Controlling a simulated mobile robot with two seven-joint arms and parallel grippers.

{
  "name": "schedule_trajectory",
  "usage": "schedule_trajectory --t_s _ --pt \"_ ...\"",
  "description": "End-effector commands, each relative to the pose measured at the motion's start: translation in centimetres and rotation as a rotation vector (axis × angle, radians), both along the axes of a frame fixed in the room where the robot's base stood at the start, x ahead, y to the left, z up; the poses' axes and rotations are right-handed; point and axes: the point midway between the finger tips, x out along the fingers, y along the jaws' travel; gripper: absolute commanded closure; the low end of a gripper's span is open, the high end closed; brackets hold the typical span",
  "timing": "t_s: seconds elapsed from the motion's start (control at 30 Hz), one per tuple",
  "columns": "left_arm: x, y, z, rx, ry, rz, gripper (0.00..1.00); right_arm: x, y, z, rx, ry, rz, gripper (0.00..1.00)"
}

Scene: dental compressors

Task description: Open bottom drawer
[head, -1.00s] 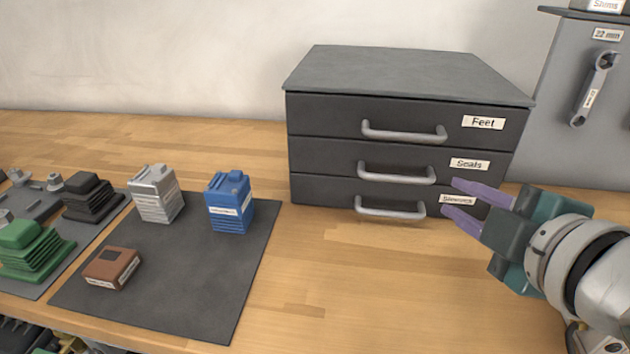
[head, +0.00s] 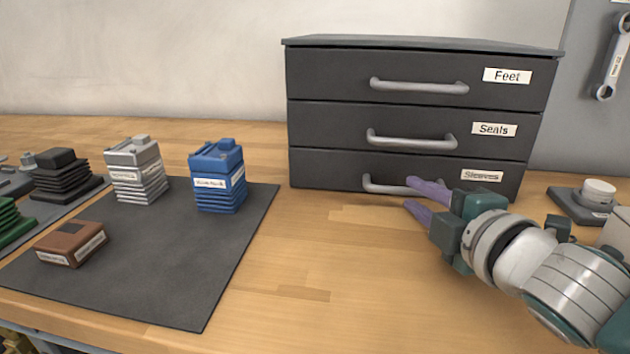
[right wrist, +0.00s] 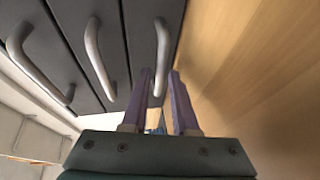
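A dark grey cabinet (head: 420,45) with three closed drawers stands on the wooden bench. Labels read Feet, Seals and Sleeves from top to bottom. The bottom drawer (head: 325,172) has a grey bar handle (head: 385,187), partly hidden behind my right gripper. My right gripper (head: 412,195), with purple fingers, is open in front of that handle's right part. In the right wrist view the fingertips (right wrist: 161,72) are apart, close to the end of the bottom handle (right wrist: 161,50); I cannot tell whether they touch it. My left gripper is not in view.
A dark mat (head: 150,260) at the left holds a blue block (head: 218,178), a silver block (head: 136,170) and a brown block (head: 72,243). A dark plate with a white round part (head: 598,192) is at the right. The bench before the drawers is mostly clear.

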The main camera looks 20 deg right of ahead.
Motion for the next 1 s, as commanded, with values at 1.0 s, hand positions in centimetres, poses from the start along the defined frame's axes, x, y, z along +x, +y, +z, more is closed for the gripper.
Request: schedule_trajectory --t_s 1.0 --pt "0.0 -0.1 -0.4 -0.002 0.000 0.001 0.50 1.7 -0.2 -0.4 0.001 0.001 0.000 1.00"
